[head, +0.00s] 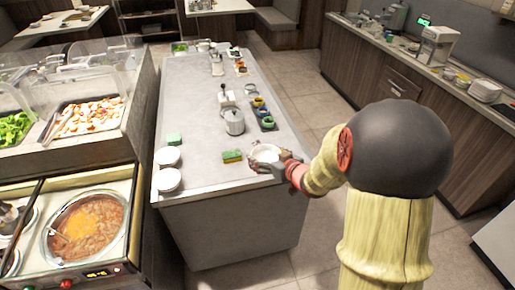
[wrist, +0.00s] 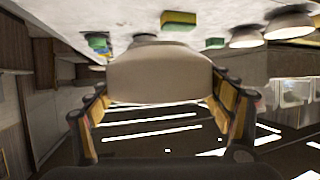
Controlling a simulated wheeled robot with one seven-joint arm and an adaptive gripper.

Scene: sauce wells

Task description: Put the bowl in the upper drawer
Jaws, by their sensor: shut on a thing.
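A white bowl (head: 265,153) is at the near right edge of the grey island counter. My gripper (head: 284,165) is shut on it from the right side. In the wrist view, which looks upside down, the bowl (wrist: 160,76) fills the space between the two fingers of my gripper (wrist: 160,98). I cannot tell whether the bowl rests on the counter or is slightly raised. A dark drawer front (head: 403,82) with a handle shows below the right-hand counter; it looks shut. My arm hides part of the cabinets there.
On the island counter (head: 205,165) are a yellow-green sponge (head: 232,156), a green sponge (head: 174,139), white bowls (head: 168,168) at left, and a metal pot (head: 234,122) with coloured sauce cups (head: 262,111). Food wells stand at left. The tiled floor (head: 305,88) between counters is clear.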

